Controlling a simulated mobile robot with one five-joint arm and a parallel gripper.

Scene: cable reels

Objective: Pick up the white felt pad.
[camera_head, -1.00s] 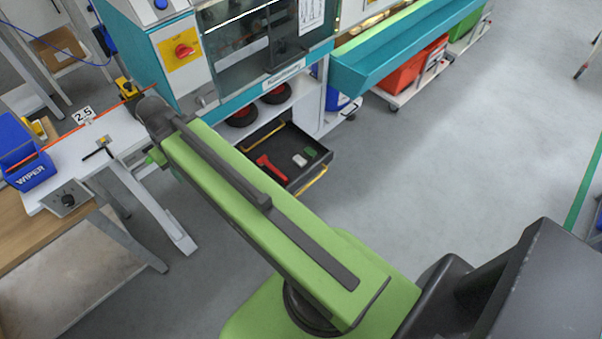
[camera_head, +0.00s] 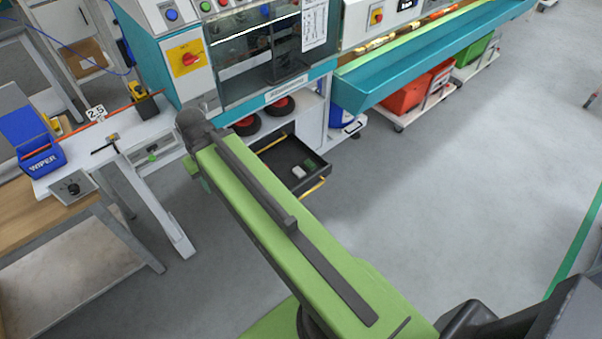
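A small white pad (camera_head: 299,171), which looks like the white felt pad, lies in an open black drawer (camera_head: 292,186) below the teal machine. A small green pad (camera_head: 310,164) lies beside it, to its upper right. My green arm reaches from the bottom right toward the upper left, and its dark far joint is left of the drawer. My gripper does not show; it is out of sight beyond or below the arm. The arm covers the left part of the drawer.
Two black reels with red hubs (camera_head: 281,107) stand on the shelf above the drawer. A white bench (camera_head: 120,133) with a blue WIPER bin (camera_head: 42,160) is at the left. Red crates (camera_head: 404,97) sit on a trolley under the teal trough.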

